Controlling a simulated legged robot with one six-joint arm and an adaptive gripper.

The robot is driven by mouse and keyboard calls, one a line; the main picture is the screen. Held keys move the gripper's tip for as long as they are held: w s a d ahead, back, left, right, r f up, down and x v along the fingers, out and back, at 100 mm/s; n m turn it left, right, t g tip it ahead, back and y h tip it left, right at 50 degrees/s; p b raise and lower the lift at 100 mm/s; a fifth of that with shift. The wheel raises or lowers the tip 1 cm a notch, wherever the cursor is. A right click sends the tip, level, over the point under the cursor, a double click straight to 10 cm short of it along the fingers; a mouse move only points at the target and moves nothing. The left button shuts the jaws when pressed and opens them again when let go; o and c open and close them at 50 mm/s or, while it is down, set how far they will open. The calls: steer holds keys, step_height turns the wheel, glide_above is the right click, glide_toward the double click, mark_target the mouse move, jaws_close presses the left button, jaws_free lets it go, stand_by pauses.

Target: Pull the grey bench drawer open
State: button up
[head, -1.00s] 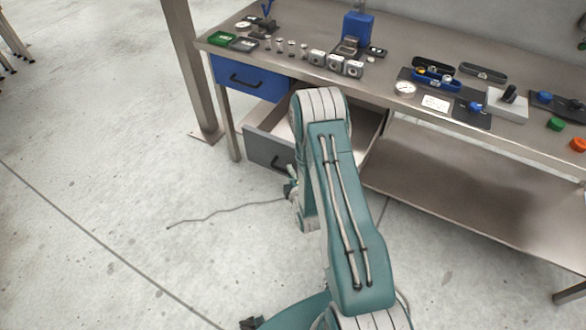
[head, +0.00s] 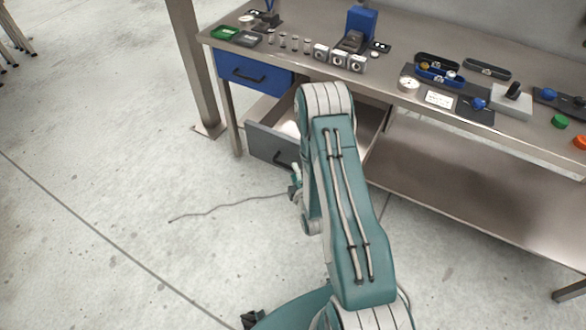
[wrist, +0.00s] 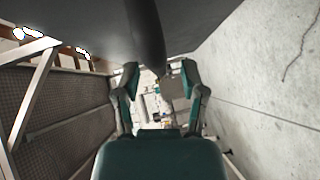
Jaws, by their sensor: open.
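The grey bench drawer (head: 262,146) hangs below the blue drawer and stands pulled out, with its inside partly in view. Its dark handle (head: 284,159) is on the front face, partly hidden by my arm. My gripper (head: 296,186) is low in front of that face, near the handle, and mostly hidden behind my arm in the head view. In the wrist view my gripper (wrist: 160,76) has its two fingers apart. A dark bar, seemingly the handle (wrist: 148,45), comes down between or just beyond them from a dark grey surface. I cannot tell whether they touch.
The blue drawer (head: 240,70) above is shut. The bench top (head: 400,60) carries small weights, a gauge, trays and coloured knobs. A lower shelf (head: 450,180) runs to the right.

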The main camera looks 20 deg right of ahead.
steer(key=s+r, duration=0.1)
steer(key=s, duration=0.8)
steer(key=shift+s+a+r, duration=0.15)
steer(key=shift+s+a, duration=0.05)
steer(key=shift+a, duration=0.25)
steer(key=w+r+m+g, duration=0.2)
steer(key=w+r+m, duration=0.1)
steer(key=w+r, duration=0.5)
step_height(320, 180, up, 12)
steer(key=s+a+m+g, duration=0.2)
steer(key=a+m+g, duration=0.1)
steer(key=m, duration=0.1)
steer(key=s+a+r+m+g, duration=0.2)
steer(key=s+r+m, duration=0.2)
steer(key=s+r, duration=0.3)
steer(key=s+a+r+m+g+y, duration=0.1)
steer(key=s+a+r+m+g, duration=0.2)
steer(key=s+r, duration=0.5)
steer(key=s+m, duration=0.1)
steer(key=s, duration=0.6)
steer(key=shift+s+a+g+y, duration=0.2)
steer(key=shift+g+y, duration=0.1)
steer(key=shift+d, duration=0.1)
